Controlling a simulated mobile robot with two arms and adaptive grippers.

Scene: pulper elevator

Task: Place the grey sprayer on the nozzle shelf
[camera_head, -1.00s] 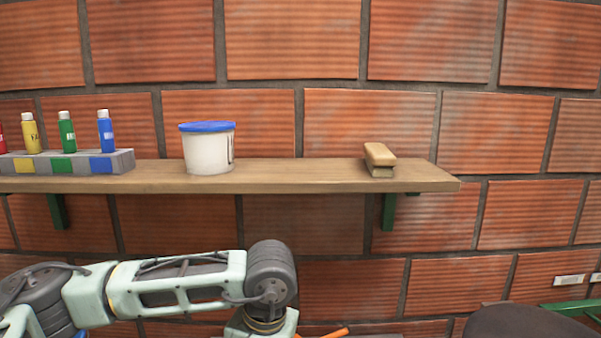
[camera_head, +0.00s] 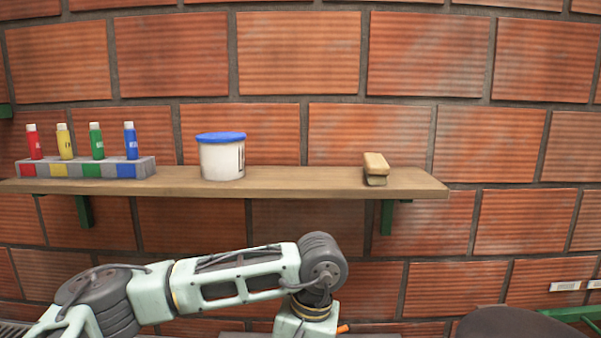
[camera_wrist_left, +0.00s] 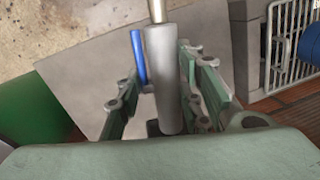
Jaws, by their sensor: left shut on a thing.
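The grey sprayer (camera_wrist_left: 162,75) is a grey cylinder with a blue lever and a pale metal tube at its top end in the left wrist view. My left gripper (camera_wrist_left: 160,88) has its green fingers on either side of it and is shut on it. In the head view my left arm comes in from the left below a wooden shelf, and its gripper is out of frame. I cannot tell whether this wooden shelf (camera_head: 300,182) is the nozzle shelf. My right gripper is not in view.
On the wooden shelf stand a block (camera_head: 88,170) with several coloured bottles, a white tub (camera_head: 222,160) with a blue lid and a tan brush (camera_head: 375,168). The shelf is clear between tub and brush. A green bracket (camera_head: 572,313) sits at lower right.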

